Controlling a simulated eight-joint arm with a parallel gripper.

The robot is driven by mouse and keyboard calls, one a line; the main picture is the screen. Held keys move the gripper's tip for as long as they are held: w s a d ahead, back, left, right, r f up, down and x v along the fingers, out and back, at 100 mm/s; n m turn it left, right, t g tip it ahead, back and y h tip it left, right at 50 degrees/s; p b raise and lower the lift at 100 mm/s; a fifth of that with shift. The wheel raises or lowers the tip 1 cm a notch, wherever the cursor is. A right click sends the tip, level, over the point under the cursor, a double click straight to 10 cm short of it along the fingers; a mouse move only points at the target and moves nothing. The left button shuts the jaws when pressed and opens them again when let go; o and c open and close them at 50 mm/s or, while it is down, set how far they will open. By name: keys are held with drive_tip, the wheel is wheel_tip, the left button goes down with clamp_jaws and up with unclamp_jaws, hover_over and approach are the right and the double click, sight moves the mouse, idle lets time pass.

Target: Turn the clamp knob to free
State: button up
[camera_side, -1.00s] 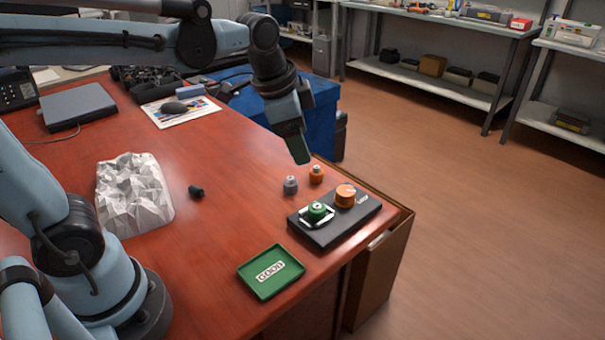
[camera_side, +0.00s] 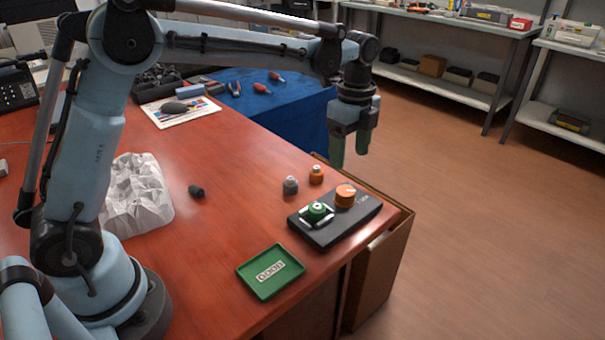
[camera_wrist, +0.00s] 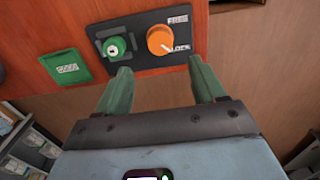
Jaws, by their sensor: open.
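The orange clamp knob (camera_side: 345,196) sits on the right part of a black fixture block (camera_side: 338,230) near the table corner. In the wrist view the knob (camera_wrist: 160,40) has a white mark pointing toward the LOCK label, with a FREE label above. A green-topped cartridge (camera_side: 317,211) sits in the metal clamp seat beside the knob; its top also shows in the wrist view (camera_wrist: 114,46). My gripper (camera_side: 350,158) is open and empty, fingers down, raised above the block and apart from the knob. In the wrist view my fingertips (camera_wrist: 160,68) are spread below the knob.
A green tray labelled GOOD (camera_side: 249,282) lies left of the block. A grey cartridge (camera_side: 290,185), an orange one (camera_side: 316,174) and a dark one (camera_side: 196,191) stand or lie on the table. A crumpled white object (camera_side: 137,195) is farther left.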

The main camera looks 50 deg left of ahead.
sight(346, 191)
wheel_tip(346, 191, down, 10)
drive_tip(key=shift+r, duration=0.1)
drive_tip(key=shift+c, duration=0.4)
drive_tip(key=c, duration=1)
